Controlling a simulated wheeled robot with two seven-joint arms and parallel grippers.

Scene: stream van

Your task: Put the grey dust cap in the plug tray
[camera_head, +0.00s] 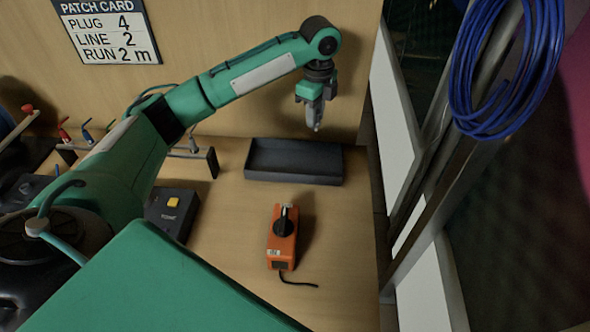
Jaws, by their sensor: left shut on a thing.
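My left gripper (316,124) reaches in from the left on the green arm and points down above the right part of a dark, shallow, open tray (262,172), which looks like the plug tray. The gripper is apart from the tray, in front of the wooden back panel. It is shut on a small grey thing, which I take to be the grey dust cap; the fingers mostly hide it. No other grey cap shows on the bench. The tray's visible floor looks empty. My right gripper is not in view.
An orange device (283,238) with a black knob and short cable lies in front of the tray. A dark box with a yellow button (173,202) sits to its left. A rack (211,162) stands farther left. A blue cable coil (497,75) hangs at the right.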

